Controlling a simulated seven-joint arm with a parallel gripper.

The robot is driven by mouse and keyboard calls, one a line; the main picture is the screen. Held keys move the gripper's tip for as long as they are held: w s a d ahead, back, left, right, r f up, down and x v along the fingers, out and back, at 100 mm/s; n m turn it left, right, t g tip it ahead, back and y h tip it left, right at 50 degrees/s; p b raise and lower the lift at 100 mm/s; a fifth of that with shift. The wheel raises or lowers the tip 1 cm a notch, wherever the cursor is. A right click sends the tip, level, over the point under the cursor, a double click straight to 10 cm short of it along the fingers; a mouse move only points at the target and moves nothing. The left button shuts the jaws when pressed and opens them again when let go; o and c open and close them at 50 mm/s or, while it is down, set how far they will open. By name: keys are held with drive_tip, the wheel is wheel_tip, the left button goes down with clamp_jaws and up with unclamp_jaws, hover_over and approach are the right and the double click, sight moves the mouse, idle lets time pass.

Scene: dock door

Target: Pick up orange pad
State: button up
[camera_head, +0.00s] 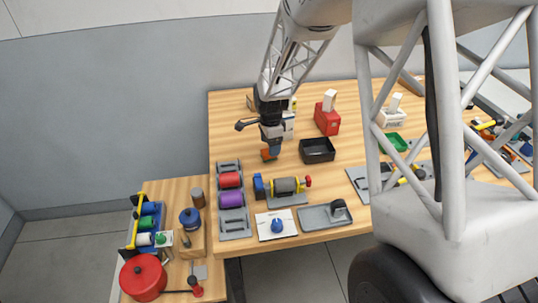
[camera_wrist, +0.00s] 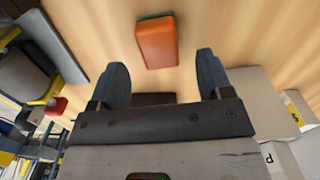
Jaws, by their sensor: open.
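The orange pad (camera_wrist: 158,43) is a small block with a dark green edge at one end, lying on the wooden table. In the wrist view it is beyond and between the two fingertips, with clear space around it. My gripper (camera_wrist: 158,68) is open and empty, pointing down at the pad. In the head view my gripper (camera_head: 274,148) is just above the orange pad (camera_head: 267,154), which it partly hides. I cannot tell the exact height gap.
A black bin (camera_head: 317,150) stands close to the right of the pad. A red container (camera_head: 327,118) is behind it. A grey tray with red and purple rolls (camera_head: 232,225) lies to the left, and a roller device (camera_head: 285,186) stands in front.

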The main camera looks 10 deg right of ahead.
drive_tip(key=shift+f, duration=1.7)
drive_tip(key=c, duration=1)
